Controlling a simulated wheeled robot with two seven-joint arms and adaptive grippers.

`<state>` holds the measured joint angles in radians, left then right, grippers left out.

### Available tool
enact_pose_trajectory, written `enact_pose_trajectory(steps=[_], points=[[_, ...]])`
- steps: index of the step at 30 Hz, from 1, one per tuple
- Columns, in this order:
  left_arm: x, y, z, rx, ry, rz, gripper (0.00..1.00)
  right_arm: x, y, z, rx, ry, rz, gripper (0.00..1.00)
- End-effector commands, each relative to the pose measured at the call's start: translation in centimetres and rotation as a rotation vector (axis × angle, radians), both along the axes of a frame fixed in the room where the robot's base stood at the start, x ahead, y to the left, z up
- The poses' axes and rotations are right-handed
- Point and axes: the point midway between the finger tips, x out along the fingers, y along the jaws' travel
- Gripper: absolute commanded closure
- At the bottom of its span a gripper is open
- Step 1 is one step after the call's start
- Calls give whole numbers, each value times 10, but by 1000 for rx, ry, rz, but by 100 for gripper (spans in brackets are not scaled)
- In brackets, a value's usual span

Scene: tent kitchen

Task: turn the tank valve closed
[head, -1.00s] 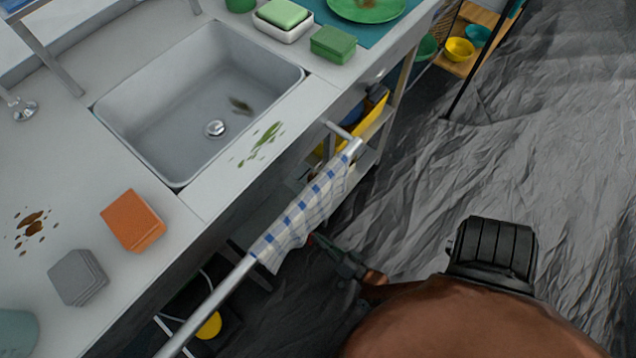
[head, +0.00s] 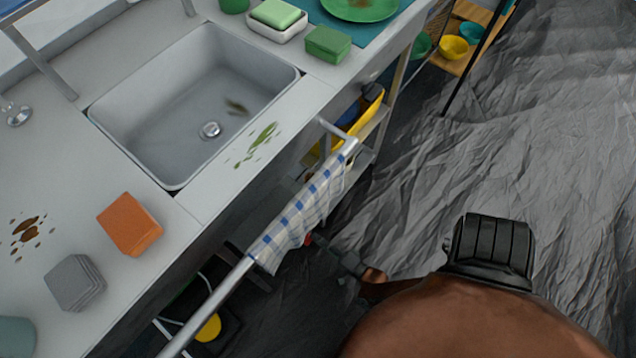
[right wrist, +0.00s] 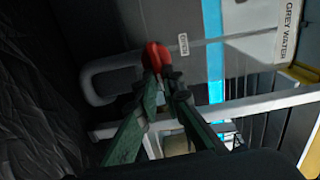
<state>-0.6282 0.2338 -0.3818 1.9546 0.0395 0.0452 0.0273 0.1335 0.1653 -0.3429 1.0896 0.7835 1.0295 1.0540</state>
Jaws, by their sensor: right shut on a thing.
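The red valve handle (right wrist: 157,57) shows in the right wrist view against a grey tank (right wrist: 120,25). A small white label (right wrist: 184,44), which seems to read "OPEN", is just to the right of the handle. My right gripper (right wrist: 163,76) has its green fingers closed on the handle's lower part. In the head view my right gripper (head: 330,254) reaches in low under the counter's front, beside the towel. A small red bit of the valve handle (head: 308,239) shows at its tip; the tank is mostly hidden there. My left gripper is not in view.
A metal rail (head: 222,290) with a checked towel (head: 300,222) runs along the counter front (head: 120,300), close to my right gripper. A pale frame bar (right wrist: 235,109) crosses below the handle. A "GREY WATER" label (right wrist: 289,30) is at upper right. Crumpled floor sheeting (head: 560,130) is open to the right.

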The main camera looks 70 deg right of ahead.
Motion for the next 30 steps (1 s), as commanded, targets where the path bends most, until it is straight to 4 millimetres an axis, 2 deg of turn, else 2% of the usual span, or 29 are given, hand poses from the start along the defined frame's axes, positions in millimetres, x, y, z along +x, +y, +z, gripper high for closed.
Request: enact_pose_trajectory(steps=[7,21,22,28,30], points=[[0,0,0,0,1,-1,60,-3,-1,-3,59,-9,-2,100],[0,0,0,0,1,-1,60,-4,-1,-4,69,-11,-2,100],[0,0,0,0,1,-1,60,-4,-1,-4,69,-11,-2,90],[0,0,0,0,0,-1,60,-2,-1,-3,68,-12,-1,76],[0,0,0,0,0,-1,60,-2,-1,-3,68,-13,-1,75]])
